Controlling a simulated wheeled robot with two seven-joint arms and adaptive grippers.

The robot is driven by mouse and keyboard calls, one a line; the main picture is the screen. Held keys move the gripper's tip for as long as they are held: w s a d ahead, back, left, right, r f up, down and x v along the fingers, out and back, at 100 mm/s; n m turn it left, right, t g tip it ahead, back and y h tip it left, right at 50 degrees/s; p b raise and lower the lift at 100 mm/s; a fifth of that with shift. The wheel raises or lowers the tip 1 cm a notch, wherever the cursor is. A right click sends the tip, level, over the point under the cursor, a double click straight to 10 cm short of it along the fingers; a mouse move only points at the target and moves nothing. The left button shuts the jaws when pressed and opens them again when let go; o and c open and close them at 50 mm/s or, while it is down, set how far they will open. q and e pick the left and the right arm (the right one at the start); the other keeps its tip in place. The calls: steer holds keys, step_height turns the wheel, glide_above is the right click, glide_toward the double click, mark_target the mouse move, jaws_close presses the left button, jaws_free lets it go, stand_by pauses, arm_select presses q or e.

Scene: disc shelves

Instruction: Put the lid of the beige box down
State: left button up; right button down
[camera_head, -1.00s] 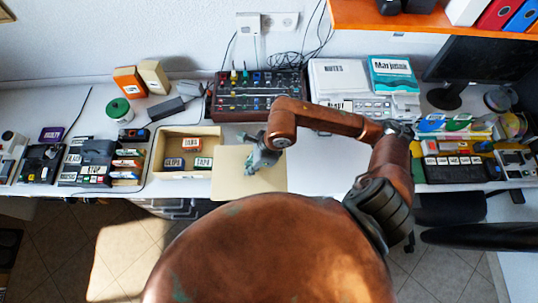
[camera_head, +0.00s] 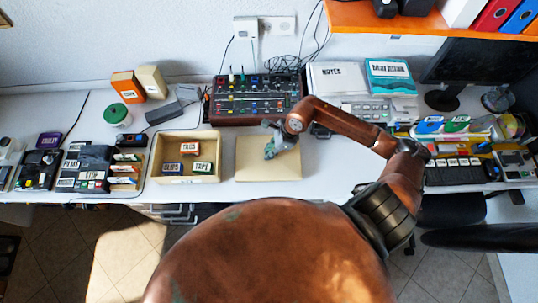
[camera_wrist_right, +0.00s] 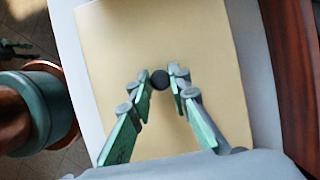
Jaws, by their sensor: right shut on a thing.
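The beige box (camera_head: 187,179) stands open on the desk at centre left, with several small labelled cassettes inside. Its flat beige lid (camera_head: 253,169) is just right of the box, flat on or very close to the desk; I cannot tell if it touches. The lid fills much of the right wrist view (camera_wrist_right: 190,40). My right gripper (camera_head: 271,148) is above the lid and shut on its dark round knob (camera_wrist_right: 160,80). My left gripper is not in view.
A black mixer panel (camera_head: 256,98) stands behind the lid. A green-lidded jar (camera_head: 117,114) and a black organiser (camera_head: 92,170) are left of the box. Bare desk (camera_head: 335,180) lies right of the lid. The desk's front edge is close to the lid.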

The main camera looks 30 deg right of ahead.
step_height(320, 180, down, 3)
steer(key=c, duration=1.8)
jaws_free()
steer(key=v, duration=1.2)
steer(key=shift+p, duration=0.35)
steer(key=shift+s+a, duration=0.15)
